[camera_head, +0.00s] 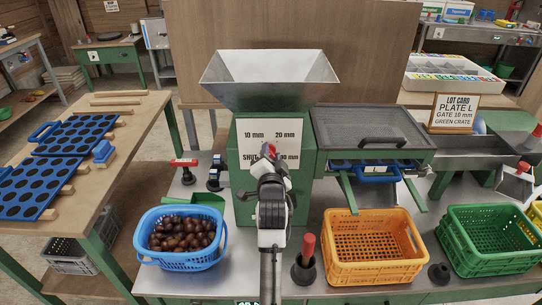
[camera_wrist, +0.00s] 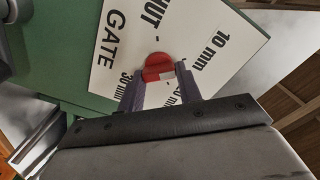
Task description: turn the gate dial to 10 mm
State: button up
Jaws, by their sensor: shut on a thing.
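The gate dial (camera_wrist: 158,66) is a round red knob with a pale mark, on a white label plate (camera_wrist: 112,62) in the wrist view. The plate reads GATE, SHUT, 10 mm, 20 mm and 30 mm, the last two partly hidden. My gripper (camera_wrist: 160,80) is shut on the knob, one finger on each side. I cannot tell which setting the knob points at. In the head view the label plate (camera_head: 285,132) is on the green machine front below a steel hopper (camera_head: 270,92); my gripper (camera_head: 270,168) covers most of the dial there.
A lot card (camera_head: 455,111) reads PLATE L, GATE 10 mm, GREEN CRATE. A blue basket (camera_head: 182,262) of chestnuts stands at left. An empty orange crate (camera_head: 375,270) and green crate (camera_head: 492,262) stand at right.

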jog(key=o, duration=1)
jog(key=shift+s, duration=0.1)
jog(key=s+b, duration=0.3)
jog(key=s, duration=1)
jog(key=shift+s, duration=0.35)
